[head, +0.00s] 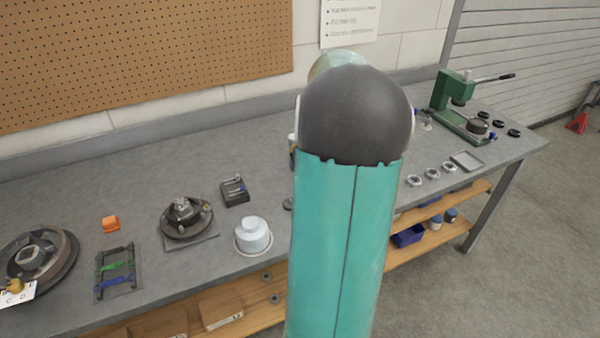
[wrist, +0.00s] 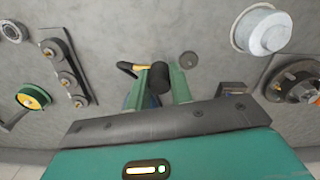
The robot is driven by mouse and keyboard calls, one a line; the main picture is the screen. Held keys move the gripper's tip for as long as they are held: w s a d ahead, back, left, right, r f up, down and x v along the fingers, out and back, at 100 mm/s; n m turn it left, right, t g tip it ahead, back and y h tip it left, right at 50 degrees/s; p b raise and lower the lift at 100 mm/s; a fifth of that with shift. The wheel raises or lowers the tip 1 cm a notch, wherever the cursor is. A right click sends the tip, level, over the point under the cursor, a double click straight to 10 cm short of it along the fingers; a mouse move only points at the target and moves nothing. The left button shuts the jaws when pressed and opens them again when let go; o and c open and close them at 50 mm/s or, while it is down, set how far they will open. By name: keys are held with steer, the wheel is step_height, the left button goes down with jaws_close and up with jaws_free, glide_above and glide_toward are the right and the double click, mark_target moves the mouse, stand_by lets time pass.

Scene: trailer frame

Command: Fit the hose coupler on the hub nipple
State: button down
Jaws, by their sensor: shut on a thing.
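In the wrist view my gripper (wrist: 159,84) has its two green fingers closed on a dark cylindrical piece, which I take for the hose coupler (wrist: 158,75). A yellow-and-black piece (wrist: 132,67) shows beside the left finger; I cannot tell whether it joins the coupler. A dark round hub assembly (wrist: 300,84) lies at the right edge, well apart from my gripper. In the head view the hub assembly (head: 187,216) sits on a flat plate on the bench. I cannot make out the nipple. My arm hides my gripper in the head view.
A green press (head: 455,100) stands at the right end. A pegboard wall rises behind.

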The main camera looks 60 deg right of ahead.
steer(key=s+d+r, duration=0.2)
steer(key=s+r, duration=0.2)
steer(key=r, duration=0.1)
steer(key=shift+s+r, duration=0.25)
steer(key=shift+s, duration=0.05)
stand_by(0.4)
